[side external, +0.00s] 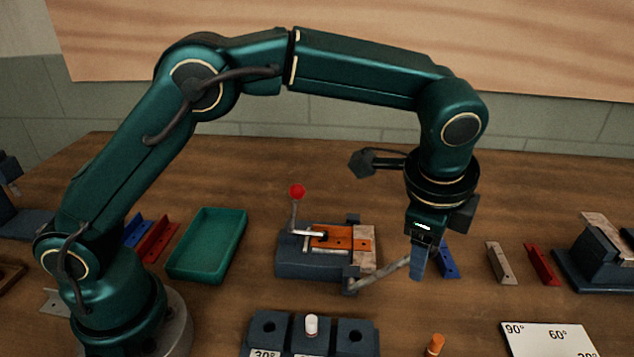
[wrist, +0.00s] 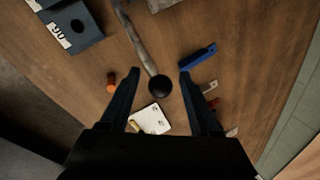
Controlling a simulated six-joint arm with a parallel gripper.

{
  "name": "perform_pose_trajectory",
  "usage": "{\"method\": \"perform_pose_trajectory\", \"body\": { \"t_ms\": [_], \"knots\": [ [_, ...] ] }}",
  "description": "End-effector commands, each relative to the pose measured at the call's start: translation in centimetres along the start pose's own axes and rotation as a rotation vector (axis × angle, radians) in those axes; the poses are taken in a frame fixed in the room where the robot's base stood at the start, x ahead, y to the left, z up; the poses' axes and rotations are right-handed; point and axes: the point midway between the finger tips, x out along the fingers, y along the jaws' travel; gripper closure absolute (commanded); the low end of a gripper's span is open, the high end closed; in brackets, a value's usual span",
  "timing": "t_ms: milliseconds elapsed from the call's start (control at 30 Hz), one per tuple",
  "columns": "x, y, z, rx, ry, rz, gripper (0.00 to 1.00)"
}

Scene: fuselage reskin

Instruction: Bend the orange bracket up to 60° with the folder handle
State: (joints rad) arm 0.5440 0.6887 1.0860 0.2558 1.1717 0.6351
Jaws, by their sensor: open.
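The orange bracket (side external: 343,238) lies in the dark grey folder (side external: 310,268) and looks flat, with a metal bar across part of it. The folder handle (side external: 382,272) is a grey rod reaching out right from the folder's front corner. In the wrist view the handle (wrist: 138,40) ends in a black ball knob (wrist: 159,86). My gripper (side external: 418,272) points down at the handle's outer end. In the wrist view my gripper (wrist: 160,76) is open, with the knob showing between its fingers. The side view hides the knob, and I cannot tell whether the fingers touch it.
A red-knobbed lever (side external: 297,193) stands on the folder's left. A block with holes and a white peg (side external: 311,326), an orange peg (side external: 435,345) and an angle card (side external: 550,340) lie in front. A blue bracket (side external: 447,260) is close behind my gripper. A green tray (side external: 207,245) sits left.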

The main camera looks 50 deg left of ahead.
Motion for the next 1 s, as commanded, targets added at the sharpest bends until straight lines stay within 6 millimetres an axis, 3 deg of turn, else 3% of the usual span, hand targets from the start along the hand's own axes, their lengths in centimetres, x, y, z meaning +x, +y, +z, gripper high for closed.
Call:
{"method": "perform_pose_trajectory", "body": {
  "t_ms": [133, 167, 300, 333, 1000],
  "knots": [
    [-0.01, -0.02, 0.01, -0.001, 0.0, 0.0, 0.37],
    [-0.01, -0.02, 0.01, -0.001, 0.0, 0.0, 0.41],
    [-0.03, -0.04, 0.01, -0.001, 0.001, -0.001, 0.95],
    [-0.04, -0.05, 0.01, -0.001, 0.001, -0.001, 1.0],
    [-0.12, -0.27, 0.02, 0.002, 0.002, -0.009, 1.0]
  ]
}}
